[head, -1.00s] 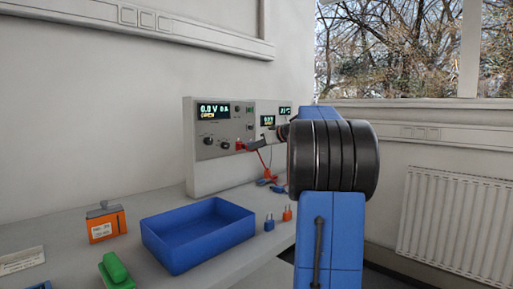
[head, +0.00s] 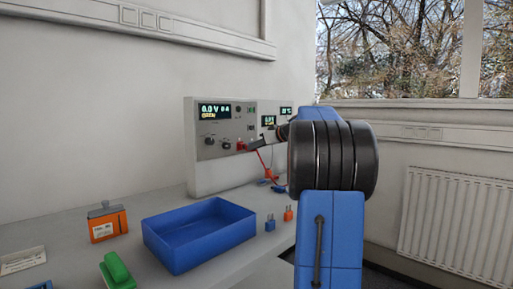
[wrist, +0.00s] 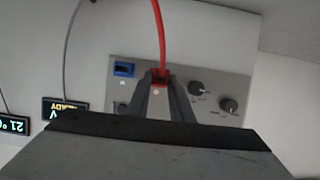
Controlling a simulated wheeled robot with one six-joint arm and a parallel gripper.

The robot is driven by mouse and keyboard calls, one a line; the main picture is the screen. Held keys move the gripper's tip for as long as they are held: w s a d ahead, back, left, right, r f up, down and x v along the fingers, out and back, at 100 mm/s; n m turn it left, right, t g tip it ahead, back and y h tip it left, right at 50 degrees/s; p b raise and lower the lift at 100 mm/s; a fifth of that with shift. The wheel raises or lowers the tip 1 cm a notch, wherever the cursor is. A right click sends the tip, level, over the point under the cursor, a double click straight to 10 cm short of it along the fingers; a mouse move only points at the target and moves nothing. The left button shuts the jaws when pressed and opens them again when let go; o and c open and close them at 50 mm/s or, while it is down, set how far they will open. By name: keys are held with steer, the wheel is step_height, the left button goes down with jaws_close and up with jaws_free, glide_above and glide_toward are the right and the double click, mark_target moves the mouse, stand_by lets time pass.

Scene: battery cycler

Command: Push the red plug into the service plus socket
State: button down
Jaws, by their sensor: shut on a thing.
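The red plug (head: 241,146) is at the front of the grey cycler panel (head: 222,148), low on its right side. My gripper (head: 250,144) is beside it and shut on it. In the wrist view, the red plug (wrist: 158,84) sits between the two dark fingertips (wrist: 160,87), with its red cable (wrist: 161,40) running up out of the picture. The plus socket is hidden behind the plug and fingers. I cannot tell how deep the plug sits or whether it only touches the panel.
A blue socket (wrist: 124,69) is close to the fingers, and knobs (wrist: 199,88) are on the other side. A blue tray (head: 199,237), an orange battery (head: 108,222), a green block (head: 116,270) and small blue (head: 270,223) and orange (head: 288,213) plugs stand on the bench.

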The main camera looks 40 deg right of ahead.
steer(key=shift+w+a, duration=0.1)
steer(key=shift+w, duration=1)
stand_by(1.6)
steer(key=c, duration=1.5)
jaws_free()
steer(key=v, duration=1.7)
steer(key=shift+s, duration=0.25)
